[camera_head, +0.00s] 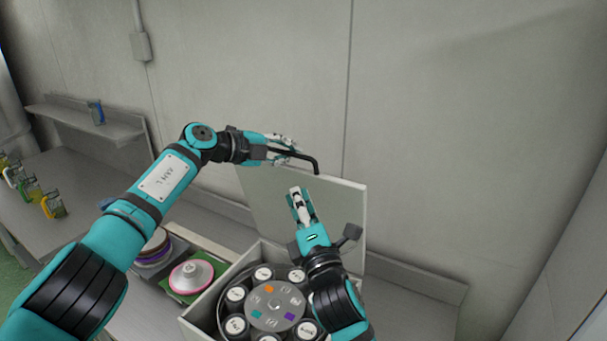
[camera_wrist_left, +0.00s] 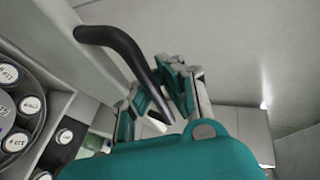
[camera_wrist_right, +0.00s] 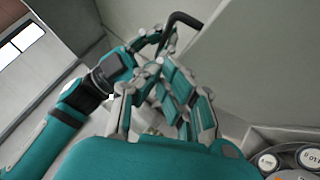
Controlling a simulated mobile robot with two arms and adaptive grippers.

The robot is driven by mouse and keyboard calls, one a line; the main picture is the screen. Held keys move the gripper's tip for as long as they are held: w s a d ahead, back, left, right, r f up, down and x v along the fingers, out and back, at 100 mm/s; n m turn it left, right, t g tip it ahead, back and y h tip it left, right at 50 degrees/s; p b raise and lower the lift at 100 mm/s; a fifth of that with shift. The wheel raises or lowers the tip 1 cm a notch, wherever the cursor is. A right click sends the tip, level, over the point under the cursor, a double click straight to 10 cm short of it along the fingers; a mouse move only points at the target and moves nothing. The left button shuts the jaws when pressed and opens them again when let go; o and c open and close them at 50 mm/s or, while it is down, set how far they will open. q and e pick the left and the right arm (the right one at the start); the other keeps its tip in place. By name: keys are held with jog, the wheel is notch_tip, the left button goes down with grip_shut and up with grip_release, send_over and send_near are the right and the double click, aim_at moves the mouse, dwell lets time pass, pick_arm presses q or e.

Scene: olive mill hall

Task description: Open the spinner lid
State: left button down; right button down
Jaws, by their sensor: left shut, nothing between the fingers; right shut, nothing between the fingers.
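The spinner lid (camera_head: 260,195) is a pale grey panel standing raised at the back of the spinner box (camera_head: 203,312). Its black bent handle (camera_head: 312,160) is at the top edge; the handle also shows in the left wrist view (camera_wrist_left: 115,42). My left gripper (camera_head: 284,146) is shut and empty, right beside the handle; whether it touches is unclear. My right gripper (camera_head: 300,204) is shut and empty in front of the lid's inner face, above the box. Inside, the round spinner (camera_head: 262,306) carries several black jars with white labelled tops, partly hidden by my right arm.
Left of the box are a pink-and-white disc (camera_head: 191,276) on a green pad and a stack of discs (camera_head: 155,245). Several glass jugs (camera_head: 53,205) stand on the far-left bench. A shelf (camera_head: 80,120) holds one more jug (camera_head: 96,112). A plain wall rises behind.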

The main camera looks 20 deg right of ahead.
aim_at(306, 159)
pick_arm(q)
jog(key=shift+w+a+r, duration=0.1)
jog(key=shift+a+r, duration=0.05)
jog(key=shift+r, duration=0.2)
pick_arm(e)
jog(key=shift+w+d+r, duration=0.4)
jog(key=shift+w+r, duration=0.05)
jog(key=shift+w, duration=0.45)
jog(key=shift+w+d+r, duration=0.35)
jog(key=shift+w+r, duration=0.05)
jog(key=shift+w, duration=0.45)
jog(key=shift+w+d+r, duration=0.4)
jog(key=shift+w+r, duration=0.05)
jog(key=shift+w, duration=0.45)
